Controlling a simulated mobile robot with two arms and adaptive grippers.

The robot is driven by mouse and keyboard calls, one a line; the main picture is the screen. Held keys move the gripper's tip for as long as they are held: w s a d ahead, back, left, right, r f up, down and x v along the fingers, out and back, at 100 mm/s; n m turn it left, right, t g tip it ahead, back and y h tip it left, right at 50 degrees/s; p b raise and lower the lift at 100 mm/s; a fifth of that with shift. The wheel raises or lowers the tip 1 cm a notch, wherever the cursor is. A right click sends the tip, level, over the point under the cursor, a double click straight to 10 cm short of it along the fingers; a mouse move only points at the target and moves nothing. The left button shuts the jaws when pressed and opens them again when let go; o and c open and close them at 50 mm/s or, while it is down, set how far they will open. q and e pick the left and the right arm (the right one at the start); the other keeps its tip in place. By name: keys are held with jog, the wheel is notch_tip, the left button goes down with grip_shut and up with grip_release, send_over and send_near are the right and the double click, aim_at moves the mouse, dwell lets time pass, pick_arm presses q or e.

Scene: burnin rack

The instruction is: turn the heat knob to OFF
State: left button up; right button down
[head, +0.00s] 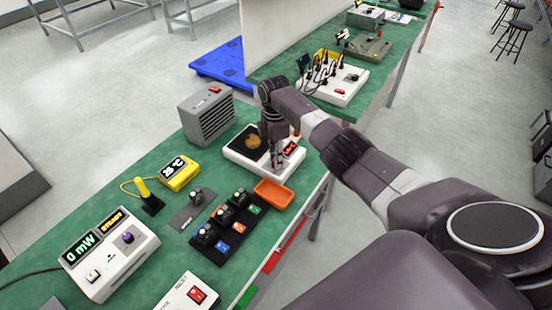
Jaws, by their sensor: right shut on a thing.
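A white hot plate (235,158) with a black top stands on the green bench, and a round brownish piece (253,142) lies on its top. A small dark display with red marks (290,148) shows on its right side. My right gripper (275,163) reaches down onto the plate's front edge beside the display. It is shut on what appears to be the heat knob, which its fingers mostly hide. The knob's pointer and OFF mark cannot be read. My left gripper is not in view.
An orange tray (272,192) sits just in front of the hot plate. A grey fan-like box (208,117) stands behind it. A yellow thermometer (179,172), a black rack of modules (212,247) and a white meter (112,255) are at left.

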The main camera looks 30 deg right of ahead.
jog(key=shift+w, duration=0.1)
dwell(0.3)
jog(key=c, duration=1.7)
grip_release()
jog(key=shift+o, duration=0.2)
notch_tip(320, 180, up, 12)
jog(key=shift+w, duration=0.25)
jog(key=shift+s, duration=0.1)
